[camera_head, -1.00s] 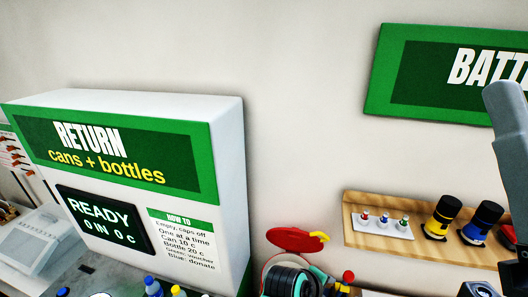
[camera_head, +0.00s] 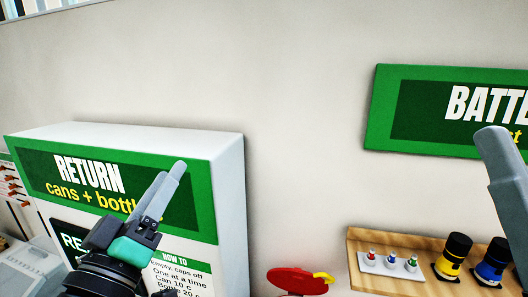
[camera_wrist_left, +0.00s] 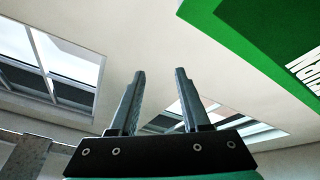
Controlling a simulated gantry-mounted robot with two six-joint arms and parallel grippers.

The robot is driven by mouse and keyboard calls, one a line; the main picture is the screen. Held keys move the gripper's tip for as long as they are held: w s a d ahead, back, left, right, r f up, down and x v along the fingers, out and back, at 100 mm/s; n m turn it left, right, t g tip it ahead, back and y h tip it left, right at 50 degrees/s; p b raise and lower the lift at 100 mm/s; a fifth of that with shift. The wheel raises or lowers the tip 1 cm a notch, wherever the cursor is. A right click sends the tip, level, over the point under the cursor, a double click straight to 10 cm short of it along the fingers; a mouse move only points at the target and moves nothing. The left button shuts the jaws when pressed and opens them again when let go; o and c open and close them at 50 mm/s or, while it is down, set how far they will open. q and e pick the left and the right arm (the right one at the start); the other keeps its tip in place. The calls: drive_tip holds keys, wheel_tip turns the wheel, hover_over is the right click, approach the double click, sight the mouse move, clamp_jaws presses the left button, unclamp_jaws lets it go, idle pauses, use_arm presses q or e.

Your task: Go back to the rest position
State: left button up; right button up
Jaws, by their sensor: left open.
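My left gripper (camera_head: 170,172) is raised, fingers pointing up, in front of the return machine in the head view. In the left wrist view the two grey fingers (camera_wrist_left: 159,75) stand apart with nothing between them. A grey, finger-like part of my right gripper (camera_head: 500,165) shows at the right edge of the head view. Its other finger cannot be made out, so its opening is unclear.
The white and green return machine (camera_head: 228,200) stands at left, partly hidden by my left gripper. A wooden shelf (camera_head: 385,283) with small batteries, a yellow and a blue container is at lower right. A green sign (camera_head: 376,115) hangs above it. The wall between is bare.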

use_arm(q)
drive_tip(key=s+a+r+m+t, duration=0.1)
drive_tip(key=s+r+m+t, duration=0.1)
drive_tip(key=s+r, duration=0.3)
drive_tip(key=s+a+r+m+t+y, duration=0.1)
drive_tip(key=s+a+r+m+t, duration=0.1)
drive_tip(key=s, duration=0.9)
drive_tip(key=shift+r+m+t, duration=0.7)
drive_tip(key=shift+r+m, duration=0.3)
drive_tip(key=shift+r, duration=0.6)
